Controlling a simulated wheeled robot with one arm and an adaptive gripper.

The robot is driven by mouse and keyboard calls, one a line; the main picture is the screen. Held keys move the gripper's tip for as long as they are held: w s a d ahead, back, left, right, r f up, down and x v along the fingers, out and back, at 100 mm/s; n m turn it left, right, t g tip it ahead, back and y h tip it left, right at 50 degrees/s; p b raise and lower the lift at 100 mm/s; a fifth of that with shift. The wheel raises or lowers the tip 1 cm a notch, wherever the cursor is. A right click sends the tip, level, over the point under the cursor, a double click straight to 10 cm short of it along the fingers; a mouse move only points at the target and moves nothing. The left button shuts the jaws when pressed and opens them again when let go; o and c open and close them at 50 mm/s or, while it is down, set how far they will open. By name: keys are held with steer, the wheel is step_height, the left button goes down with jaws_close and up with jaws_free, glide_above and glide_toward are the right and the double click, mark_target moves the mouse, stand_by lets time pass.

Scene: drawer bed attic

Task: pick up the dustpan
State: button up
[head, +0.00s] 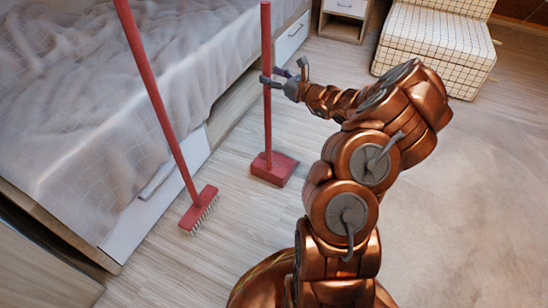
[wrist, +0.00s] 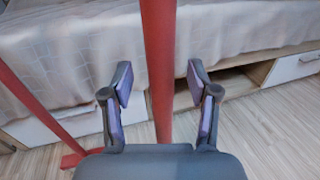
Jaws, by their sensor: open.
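The red dustpan (head: 274,168) stands upright on the floor beside the bed, with a flat box-like pan at the bottom and a long upright handle. My gripper (head: 272,78) is at the upper part of this handle, with its fingers open on either side of it. In the wrist view, the dustpan handle (wrist: 159,60) runs upright between the two spread fingers of my gripper (wrist: 160,82). Gaps show between the handle and both fingers there.
A red broom (head: 200,207) with pale bristles stands tilted to the left of the dustpan; it also shows in the wrist view (wrist: 42,112). The bed (head: 95,110) with a grey cover lies behind. A checked chair (head: 436,50) and nightstand (head: 343,25) stand at the back. Floor at right is clear.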

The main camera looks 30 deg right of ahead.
steer(key=shift+x, duration=1.3)
steer(key=shift+d, duration=0.1)
jaws_close()
